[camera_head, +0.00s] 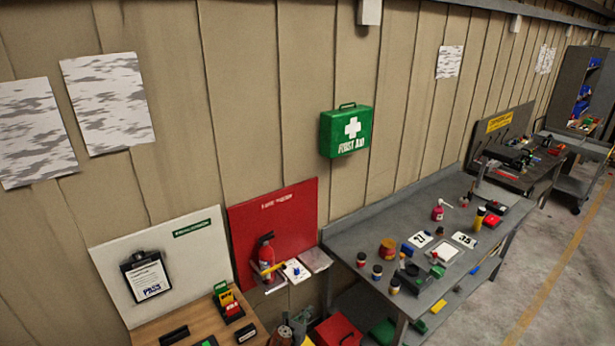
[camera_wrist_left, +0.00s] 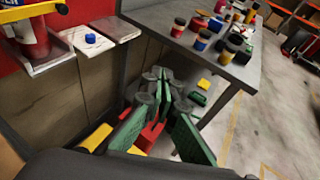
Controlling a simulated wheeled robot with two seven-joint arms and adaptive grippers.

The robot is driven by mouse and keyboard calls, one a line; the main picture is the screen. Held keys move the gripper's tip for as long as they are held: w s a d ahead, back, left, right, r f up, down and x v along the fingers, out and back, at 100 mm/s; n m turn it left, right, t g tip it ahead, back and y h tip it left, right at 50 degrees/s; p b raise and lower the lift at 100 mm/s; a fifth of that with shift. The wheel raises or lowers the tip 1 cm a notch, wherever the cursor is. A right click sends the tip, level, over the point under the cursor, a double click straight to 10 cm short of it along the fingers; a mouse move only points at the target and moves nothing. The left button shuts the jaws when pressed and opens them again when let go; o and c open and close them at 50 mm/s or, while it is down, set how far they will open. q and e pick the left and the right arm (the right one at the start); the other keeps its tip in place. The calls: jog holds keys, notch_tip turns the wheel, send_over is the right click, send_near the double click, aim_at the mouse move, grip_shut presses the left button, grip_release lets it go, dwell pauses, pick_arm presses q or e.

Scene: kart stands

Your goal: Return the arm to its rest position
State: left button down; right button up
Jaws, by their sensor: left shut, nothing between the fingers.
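My left gripper (camera_head: 291,330) shows at the bottom edge of the head view, between the wooden desk and the grey workbench. In the left wrist view its green-padded fingers (camera_wrist_left: 160,88) are together at the tips, with nothing held. The gripper is below the red board's small shelves and in front of a red box (camera_head: 338,331) on the floor. Most of my left arm is out of the head view. My right gripper is in neither view.
The grey workbench (camera_head: 352,243) to the right carries jars, number cards and a pink bottle. A wooden desk (camera_head: 152,330) is at lower left. A fire extinguisher (camera_head: 266,258) stands against the red board. Open floor (camera_head: 560,270) lies at far right.

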pick_arm(q)
jog(key=s+a+f+m+g+y+b, duration=0.15)
jog(key=s+a+f+m+b, duration=0.45)
jog(key=s+f, duration=0.75)
jog(key=s+a+f+m+g+y+b, duration=0.1)
jog(key=s+a+f+m+g+b, duration=0.2)
jog(key=s+a+f, duration=1)
jog(key=s+a+f+m+g+y+b, duration=0.2)
jog(key=s+f+m+b, duration=0.3)
jog(key=f, duration=1.5)
jog(key=s+a+f+m+g+b, duration=0.1)
jog(key=s+a+f+m+b, duration=0.2)
jog(key=s, duration=1.2)
jog(key=s+a+f+m+g+y+b, duration=0.1)
jog(key=s+a+f+m, duration=0.5)
jog(key=s, duration=1)
jog(key=s+a+f+m+g+y+b, duration=0.1)
jog(key=s+a+f+m+g+b, duration=0.2)
jog(key=s+f+m, duration=0.6)
jog(key=s+a+f+b, duration=0.1)
jog(key=s+f+b, duration=0.1)
jog(key=s+f, duration=0.2)
jog(key=shift+s+a+f+b, duration=0.15)
jog(key=shift+s+f+b, duration=0.15)
jog(key=shift+s, duration=1.1)
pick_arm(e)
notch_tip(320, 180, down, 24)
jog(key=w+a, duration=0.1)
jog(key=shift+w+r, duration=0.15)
